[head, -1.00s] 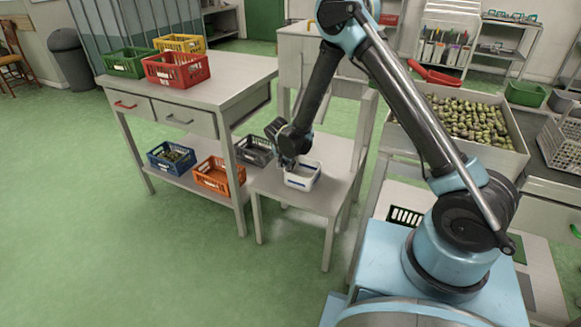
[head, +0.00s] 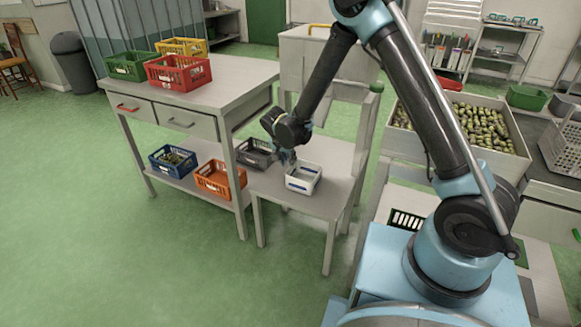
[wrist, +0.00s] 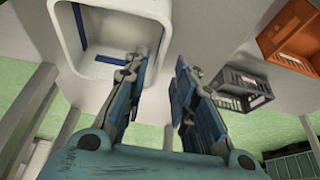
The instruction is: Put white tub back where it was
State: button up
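The white tub (head: 303,179) stands upright on the seat of a grey chair (head: 318,205), right of the workbench. In the wrist view the tub (wrist: 68,40) is at the upper left, with blue marks on its inner walls. My gripper (head: 287,158) is at the tub's far left side in the head view. Nothing is held.
The bench (head: 225,92) carries red (head: 180,73), green (head: 131,66) and yellow (head: 181,46) crates. Its lower shelf has blue (head: 172,161), orange (head: 220,181) and dark grey (head: 255,152) crates, the grey one close to my gripper. A large olive bin (head: 515,150) stands right. Floor at left is clear.

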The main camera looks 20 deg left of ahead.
jog(key=shift+v, duration=2.55)
jog(key=shift+s, duration=0.15)
